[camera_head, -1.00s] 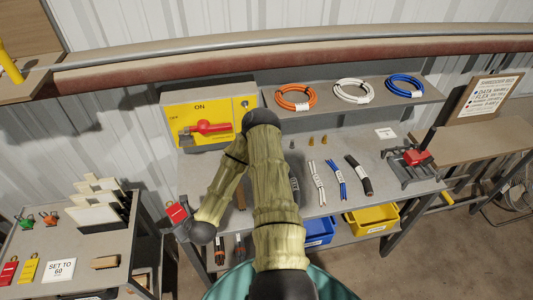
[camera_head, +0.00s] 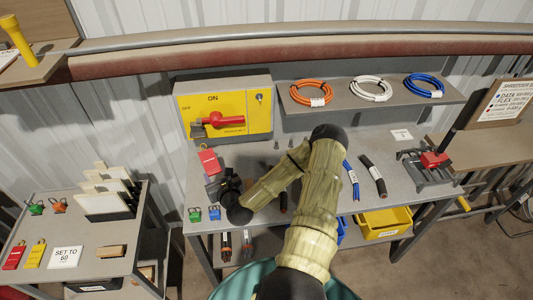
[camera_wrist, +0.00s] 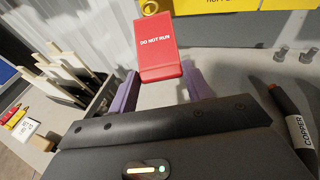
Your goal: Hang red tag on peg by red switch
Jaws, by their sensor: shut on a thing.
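The red tag (camera_head: 208,160) is upright in my gripper (camera_head: 213,182), in front of the yellow switch panel. In the wrist view the tag (camera_wrist: 160,45) reads "DO NOT RUN", has a yellow ring (camera_wrist: 150,7) at its top, and sits between the purple fingers of my gripper (camera_wrist: 160,85). The red switch (camera_head: 224,120) is a handle on the yellow panel (camera_head: 250,128), above and right of the tag. A small dark piece (camera_head: 198,130) is at the handle's left; I cannot tell if it is the peg. The tag hangs on nothing visible.
A left cart (camera_head: 100,265) holds another red tag (camera_head: 14,257), a yellow tag (camera_head: 35,254) and upright boards. Green and blue clips (camera_head: 204,213) lie on the bench below my gripper. Cable coils (camera_head: 310,93) rest on the shelf at right.

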